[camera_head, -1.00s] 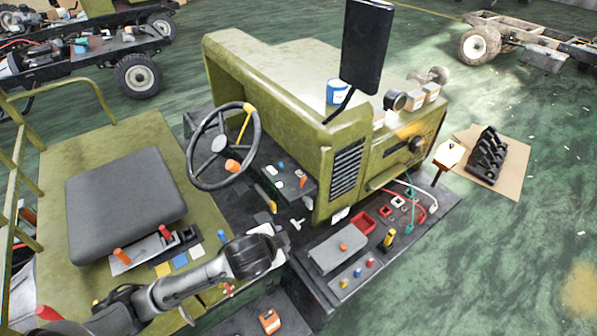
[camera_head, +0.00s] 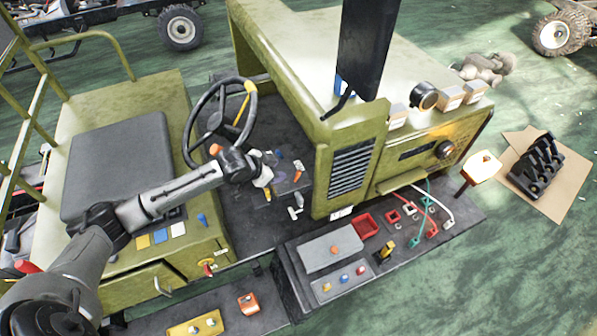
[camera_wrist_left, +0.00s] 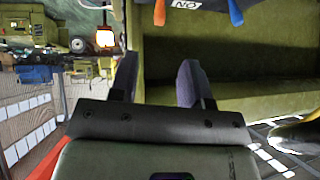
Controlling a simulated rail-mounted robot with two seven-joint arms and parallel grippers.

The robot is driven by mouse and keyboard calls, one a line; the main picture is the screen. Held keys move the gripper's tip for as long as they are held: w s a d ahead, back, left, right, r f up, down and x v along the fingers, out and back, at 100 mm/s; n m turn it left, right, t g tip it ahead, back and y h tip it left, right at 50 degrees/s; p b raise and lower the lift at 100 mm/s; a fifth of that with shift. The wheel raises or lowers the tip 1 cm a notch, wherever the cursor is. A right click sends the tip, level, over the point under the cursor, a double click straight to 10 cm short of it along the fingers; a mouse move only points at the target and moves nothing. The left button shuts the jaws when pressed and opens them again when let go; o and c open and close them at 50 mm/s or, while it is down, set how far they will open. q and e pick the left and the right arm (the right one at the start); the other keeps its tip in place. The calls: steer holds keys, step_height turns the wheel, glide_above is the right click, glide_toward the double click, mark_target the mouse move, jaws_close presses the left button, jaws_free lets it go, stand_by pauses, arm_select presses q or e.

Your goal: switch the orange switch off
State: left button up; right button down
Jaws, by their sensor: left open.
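An orange switch lever (camera_head: 298,166) stands on the small dark panel (camera_head: 287,184) beside the steering wheel. In the left wrist view an orange lever (camera_wrist_left: 159,13) shows at the top edge, cut off. A white plate (camera_wrist_left: 188,4) reading "ON", upside down, sits between it and a blue lever (camera_wrist_left: 236,13). I cannot tell which position the orange switch is in. My left gripper (camera_head: 266,180) is just left of the panel, apart from the orange lever. In the left wrist view the left gripper (camera_wrist_left: 157,78) has its fingers apart with nothing between them. My right gripper is not in view.
The steering wheel (camera_head: 190,125) is close to my left arm. An orange-and-white box (camera_head: 248,304) sits on the low step. A grey box (camera_head: 331,252) and several small connectors lie on the right ledge.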

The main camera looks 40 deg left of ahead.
mark_target(299, 173)
arm_select(q)
steer(key=p+x, duration=0.1)
steer(key=x, duration=0.9)
steer(key=shift+w+d+f+p, duration=0.1)
steer(key=shift+w+f+p, duration=0.15)
steer(key=shift+p, duration=0.05)
steer(key=shift+x, duration=0.85)
jaws_close()
